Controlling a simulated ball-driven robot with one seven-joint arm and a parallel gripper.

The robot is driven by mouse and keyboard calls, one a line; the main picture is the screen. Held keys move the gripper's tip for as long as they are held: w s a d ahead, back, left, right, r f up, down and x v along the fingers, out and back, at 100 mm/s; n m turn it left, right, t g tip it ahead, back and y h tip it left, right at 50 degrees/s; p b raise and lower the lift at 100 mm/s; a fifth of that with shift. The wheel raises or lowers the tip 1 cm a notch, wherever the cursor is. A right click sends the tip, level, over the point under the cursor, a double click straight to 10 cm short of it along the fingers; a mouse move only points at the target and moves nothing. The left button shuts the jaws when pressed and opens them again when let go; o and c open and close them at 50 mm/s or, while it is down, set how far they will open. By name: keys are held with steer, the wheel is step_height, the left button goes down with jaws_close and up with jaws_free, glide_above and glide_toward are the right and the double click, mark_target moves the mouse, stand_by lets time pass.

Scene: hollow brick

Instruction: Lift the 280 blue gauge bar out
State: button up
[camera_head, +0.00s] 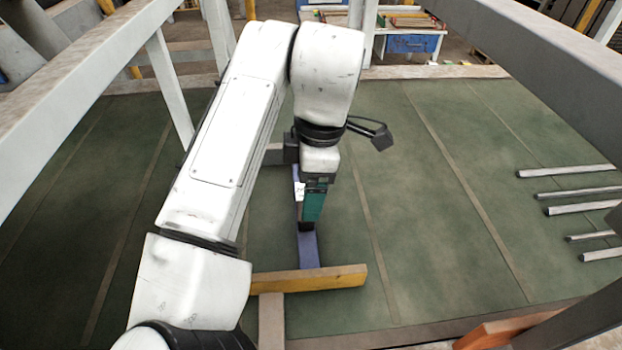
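A blue bar (308,250) lies on the green floor, running away from me under my gripper. Its near end meets or comes close to a yellow bar (325,279) that lies crosswise; I cannot tell whether they touch. My gripper (312,207) points down over the blue bar, at its middle stretch. The fingers are hidden by the gripper body and the bar, so I cannot see whether they are around it. Any number on the blue bar is not readable.
A grey bar (273,154) lies behind my wrist, and a pale bar (271,322) runs toward me below the yellow one. Several metal rods (567,171) lie at the right. Grey frame beams (530,60) slant along both sides. The green floor (440,210) right of the gripper is clear.

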steer(key=f+b, duration=0.3)
steer(key=f, duration=0.1)
steer(key=f+b, duration=0.2)
steer(key=shift+a+f+b, duration=0.25)
steer(key=shift+a+b, duration=0.1)
steer(key=shift+a, duration=0.05)
steer(key=shift+c, duration=0.2)
steer(key=c, duration=1.2)
steer(key=shift+r+p, duration=4.55)
steer(key=shift+p, duration=0.15)
steer(key=shift+a, duration=0.1)
